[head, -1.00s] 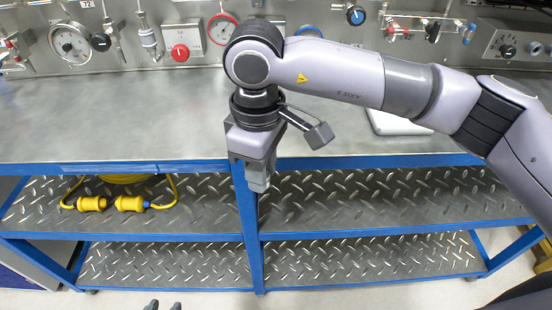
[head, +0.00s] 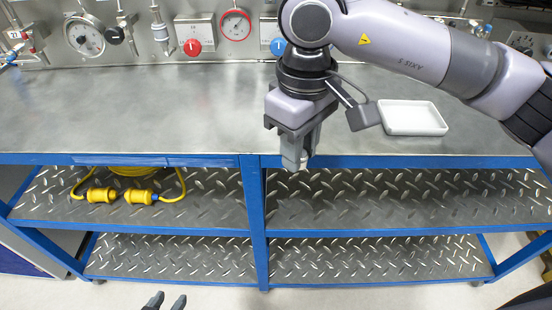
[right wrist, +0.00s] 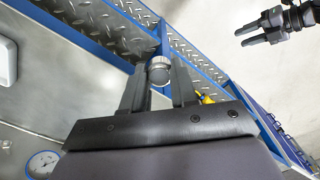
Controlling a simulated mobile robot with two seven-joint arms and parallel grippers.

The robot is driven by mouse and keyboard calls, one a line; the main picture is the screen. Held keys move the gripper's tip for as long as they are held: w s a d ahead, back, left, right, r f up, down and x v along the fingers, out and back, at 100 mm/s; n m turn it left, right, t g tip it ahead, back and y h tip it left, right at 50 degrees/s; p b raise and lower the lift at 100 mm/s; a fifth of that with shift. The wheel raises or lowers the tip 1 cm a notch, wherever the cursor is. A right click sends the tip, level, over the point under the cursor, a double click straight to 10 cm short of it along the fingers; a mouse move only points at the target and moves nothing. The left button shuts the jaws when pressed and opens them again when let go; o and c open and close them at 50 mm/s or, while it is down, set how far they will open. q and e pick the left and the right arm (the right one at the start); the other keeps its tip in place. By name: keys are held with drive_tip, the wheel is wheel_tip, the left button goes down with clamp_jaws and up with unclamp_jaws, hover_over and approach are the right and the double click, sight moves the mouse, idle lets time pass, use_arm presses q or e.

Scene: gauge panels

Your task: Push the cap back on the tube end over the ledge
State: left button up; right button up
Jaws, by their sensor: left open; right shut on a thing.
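My right gripper (head: 297,162) points down just in front of the bench's front edge. In the right wrist view its fingers (right wrist: 159,88) are shut on a small round silver-grey piece with a ribbed rim, which looks like the cap (right wrist: 158,70). In the head view the cap is mostly hidden by the fingers. My left gripper (head: 165,301) is open and empty at the bottom edge of the head view, away from the bench; it also shows in the right wrist view (right wrist: 262,28). I cannot make out the tube end clearly.
The metal bench top (head: 150,105) is mostly clear. A white tray (head: 412,118) lies right of my right gripper. Gauges (head: 85,37) and knobs line the back panel. A yellow cable (head: 120,195) lies on the upper tread-plate shelf (head: 400,200) below. My right arm covers part of the panel.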

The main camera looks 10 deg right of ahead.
drive_tip(key=d+r+m, duration=0.3)
drive_tip(key=d+r, duration=0.1)
drive_tip(key=shift+s+r+m, duration=0.15)
drive_tip(key=shift+s+m, duration=0.25)
drive_tip(key=w+a+m, duration=0.3)
drive_tip(key=a+m, duration=0.1)
drive_tip(key=a, duration=0.7)
drive_tip(key=shift+w+m, duration=0.25)
drive_tip(key=shift+m, duration=0.05)
